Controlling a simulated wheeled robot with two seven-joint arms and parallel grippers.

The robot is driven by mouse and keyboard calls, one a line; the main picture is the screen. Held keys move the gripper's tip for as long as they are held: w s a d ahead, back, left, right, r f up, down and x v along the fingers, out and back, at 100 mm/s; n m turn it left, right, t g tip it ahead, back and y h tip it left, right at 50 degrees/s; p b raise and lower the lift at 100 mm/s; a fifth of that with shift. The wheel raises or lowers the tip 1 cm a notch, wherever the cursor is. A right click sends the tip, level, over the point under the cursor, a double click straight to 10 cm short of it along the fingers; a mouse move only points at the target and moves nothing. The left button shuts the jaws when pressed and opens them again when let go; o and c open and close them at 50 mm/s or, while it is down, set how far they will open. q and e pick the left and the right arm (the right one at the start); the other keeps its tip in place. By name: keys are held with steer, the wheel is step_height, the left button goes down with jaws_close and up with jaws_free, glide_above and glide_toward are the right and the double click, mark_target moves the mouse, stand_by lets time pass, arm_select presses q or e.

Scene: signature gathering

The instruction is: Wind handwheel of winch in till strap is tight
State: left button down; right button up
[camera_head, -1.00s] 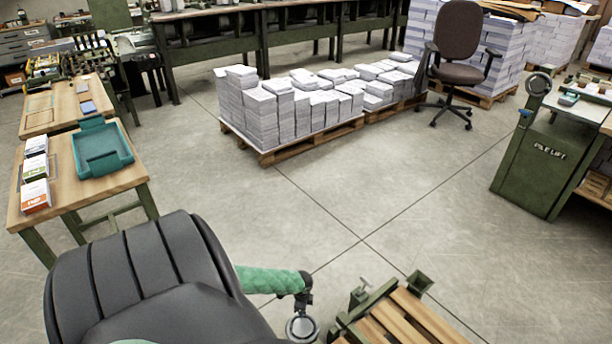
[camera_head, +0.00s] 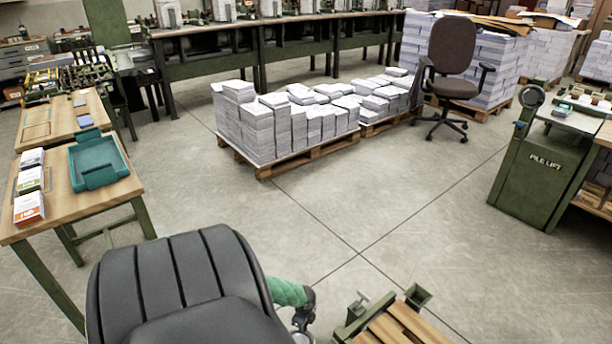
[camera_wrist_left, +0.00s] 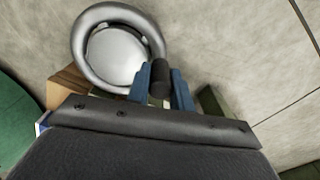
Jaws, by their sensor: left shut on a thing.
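The handwheel (camera_wrist_left: 82,48), a shiny metal ring around a smooth disc, fills the upper left of the left wrist view. A dark, stubby handle (camera_wrist_left: 160,76) stands at its right side. My left gripper (camera_wrist_left: 160,88) has its blue fingers on both sides of this handle and is shut on it. In the head view, part of the handwheel (camera_head: 303,338) shows at the bottom edge, just below my left wrist, beside a low green-framed wooden-slatted thing (camera_head: 395,330). I cannot make out the strap or how tight it is. My right gripper is out of view.
A table with a teal tray (camera_head: 100,190) stands at left. Pallets of paper stacks (camera_head: 262,128), an office chair (camera_head: 455,85) and a green pile lift (camera_head: 535,170) stand farther off. The concrete floor (camera_head: 390,190) between them is clear.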

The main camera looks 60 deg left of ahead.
arm_select(q)
steer(key=shift+w, duration=0.1)
steer(key=c, duration=1.2)
jaws_free()
steer(key=shift+c, duration=0.2)
steer(key=shift+r, duration=0.1)
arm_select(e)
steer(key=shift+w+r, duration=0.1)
arm_select(q)
step_height(320, 180, up, 6)
steer(key=shift+r, duration=0.75)
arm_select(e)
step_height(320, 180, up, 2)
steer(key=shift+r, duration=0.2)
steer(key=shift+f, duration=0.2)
